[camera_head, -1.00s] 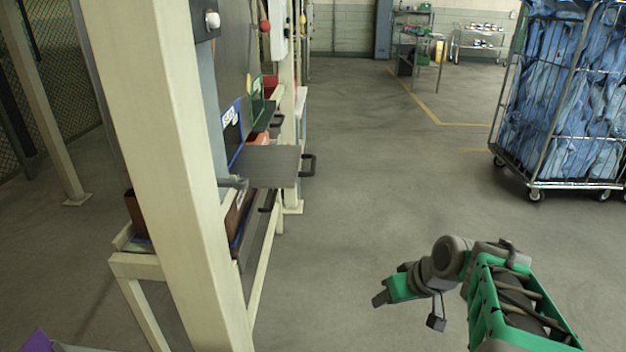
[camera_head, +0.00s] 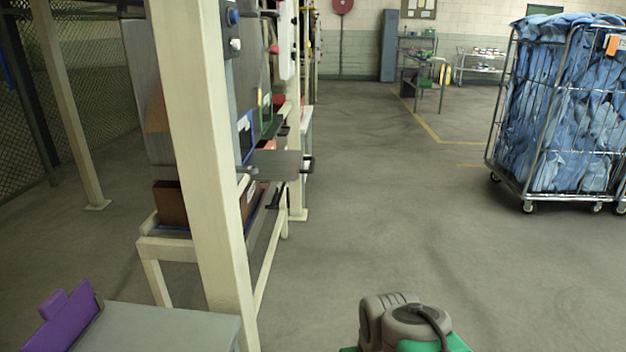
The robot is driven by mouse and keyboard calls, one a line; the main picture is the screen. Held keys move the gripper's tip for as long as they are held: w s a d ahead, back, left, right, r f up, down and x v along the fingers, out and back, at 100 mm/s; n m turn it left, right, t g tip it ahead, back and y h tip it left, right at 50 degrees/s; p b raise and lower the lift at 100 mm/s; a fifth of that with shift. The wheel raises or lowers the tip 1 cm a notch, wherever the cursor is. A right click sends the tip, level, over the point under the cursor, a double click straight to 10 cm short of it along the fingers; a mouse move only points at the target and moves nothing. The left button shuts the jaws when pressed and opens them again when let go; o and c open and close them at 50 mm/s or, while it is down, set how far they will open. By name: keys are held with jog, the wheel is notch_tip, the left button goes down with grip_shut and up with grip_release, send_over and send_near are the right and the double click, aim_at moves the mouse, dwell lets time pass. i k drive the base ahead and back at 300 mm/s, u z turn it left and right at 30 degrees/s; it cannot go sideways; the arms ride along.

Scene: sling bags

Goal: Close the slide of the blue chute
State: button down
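The blue chute's blue-edged front (camera_head: 246,138) is left of centre, partly hidden behind a cream post. The slide stands pulled out. My gripper is out of view; only a grey and green part of my arm shows at the bottom, right of centre, well apart from the slide.
A cream post (camera_head: 208,170) and its frame stand in front of the chutes. A purple piece (camera_head: 68,318) and a grey surface (camera_head: 155,328) are at the lower left. A wire cart of blue bags (camera_head: 560,110) stands at right. The middle floor is clear.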

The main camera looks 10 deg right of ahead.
aim_at(273, 166)
jog(key=z, duration=0.3)
jog(key=i, duration=1.55)
jog(key=u, duration=0.5)
